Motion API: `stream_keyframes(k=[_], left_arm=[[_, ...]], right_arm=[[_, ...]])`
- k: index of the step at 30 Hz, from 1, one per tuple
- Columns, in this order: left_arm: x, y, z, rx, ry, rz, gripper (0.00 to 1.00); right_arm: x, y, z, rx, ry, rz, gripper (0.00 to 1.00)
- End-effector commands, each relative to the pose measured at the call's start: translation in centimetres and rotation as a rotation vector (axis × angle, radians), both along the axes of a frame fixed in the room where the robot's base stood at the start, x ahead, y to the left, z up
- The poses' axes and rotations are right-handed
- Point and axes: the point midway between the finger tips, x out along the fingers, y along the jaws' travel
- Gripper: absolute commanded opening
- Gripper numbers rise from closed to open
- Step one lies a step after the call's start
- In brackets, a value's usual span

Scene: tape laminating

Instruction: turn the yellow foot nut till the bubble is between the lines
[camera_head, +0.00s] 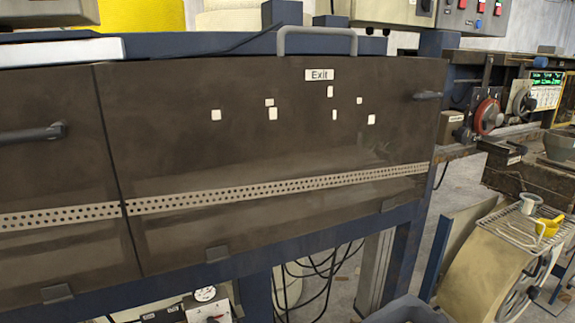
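Neither of my grippers shows in the head view. I cannot make out a yellow foot nut, a bubble or its lines anywhere in the picture. A small yellow object (549,226), like a cup or scoop, lies on a wire rack (510,232) at the right. It is too small to tell exactly what it is.
A large dark machine cover (260,120) with an Exit label (319,75) fills the left and middle. A yellow roll (140,15) stands behind it. A bench (535,178) and a big tan reel (485,280) are at the right. Cables hang below the machine.

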Motion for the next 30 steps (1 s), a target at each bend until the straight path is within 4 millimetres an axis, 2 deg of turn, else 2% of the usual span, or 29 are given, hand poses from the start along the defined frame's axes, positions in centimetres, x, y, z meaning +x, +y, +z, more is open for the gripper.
stream_keyframes(k=[4,26,30], left_arm=[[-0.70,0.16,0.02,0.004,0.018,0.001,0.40],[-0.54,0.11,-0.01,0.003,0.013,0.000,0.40],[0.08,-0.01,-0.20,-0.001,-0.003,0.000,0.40]], right_arm=[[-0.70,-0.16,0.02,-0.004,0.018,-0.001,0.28],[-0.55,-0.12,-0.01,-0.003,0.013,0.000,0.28],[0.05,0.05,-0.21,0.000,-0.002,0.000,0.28]])
